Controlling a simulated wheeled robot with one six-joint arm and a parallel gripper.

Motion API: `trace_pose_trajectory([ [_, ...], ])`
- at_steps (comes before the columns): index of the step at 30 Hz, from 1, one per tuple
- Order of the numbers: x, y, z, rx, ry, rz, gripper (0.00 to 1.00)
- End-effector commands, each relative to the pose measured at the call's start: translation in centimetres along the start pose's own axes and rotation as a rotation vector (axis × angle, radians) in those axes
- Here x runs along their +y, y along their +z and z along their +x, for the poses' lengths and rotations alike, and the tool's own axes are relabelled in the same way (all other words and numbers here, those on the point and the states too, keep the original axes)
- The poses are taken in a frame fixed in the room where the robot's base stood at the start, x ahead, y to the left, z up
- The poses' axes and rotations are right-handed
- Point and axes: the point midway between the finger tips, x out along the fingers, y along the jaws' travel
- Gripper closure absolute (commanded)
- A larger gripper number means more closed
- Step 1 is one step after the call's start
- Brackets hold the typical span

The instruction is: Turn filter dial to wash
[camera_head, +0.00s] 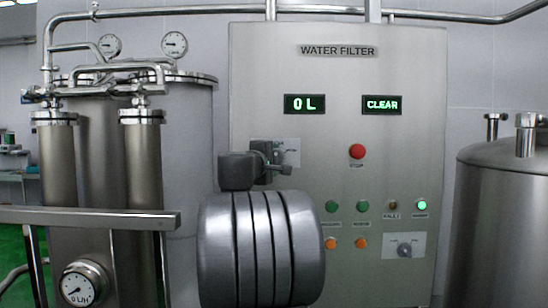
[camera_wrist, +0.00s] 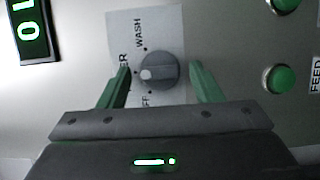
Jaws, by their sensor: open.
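The filter dial (camera_wrist: 158,70) is a round grey knob on a pale label plate (camera_wrist: 172,28), seen in the wrist view. Its light pointer mark faces picture left, toward a label ending in "ER". The WASH label (camera_wrist: 139,33) is above left of the knob, and a label ending in "FF" is below it. My gripper (camera_wrist: 159,82) is open, with one green finger on each side of the knob and a visible gap to each. In the head view my gripper (camera_head: 279,158) is in front of the plate (camera_head: 291,147) and hides the dial.
The WATER FILTER panel (camera_head: 340,120) has displays reading "0 L" (camera_head: 305,104) and "CLEAR" (camera_head: 382,104). A red stop button (camera_head: 357,151), several small buttons and lamps, and a second dial (camera_head: 404,250) are to the right. Steel filter tanks (camera_head: 185,150) stand left.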

Motion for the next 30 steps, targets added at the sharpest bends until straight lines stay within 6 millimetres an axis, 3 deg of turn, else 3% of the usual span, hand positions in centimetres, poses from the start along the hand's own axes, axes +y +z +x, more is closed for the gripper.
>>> trace_pose_trajectory([
  [11, 0.00, 0.06, 0.61, -0.001, 0.001, 0.000, 0.41],
  [18, 0.01, 0.05, 0.59, -0.001, 0.001, 0.000, 0.82],
  [30, 0.11, 0.03, 0.58, 0.000, -0.003, 0.012, 0.83],
])
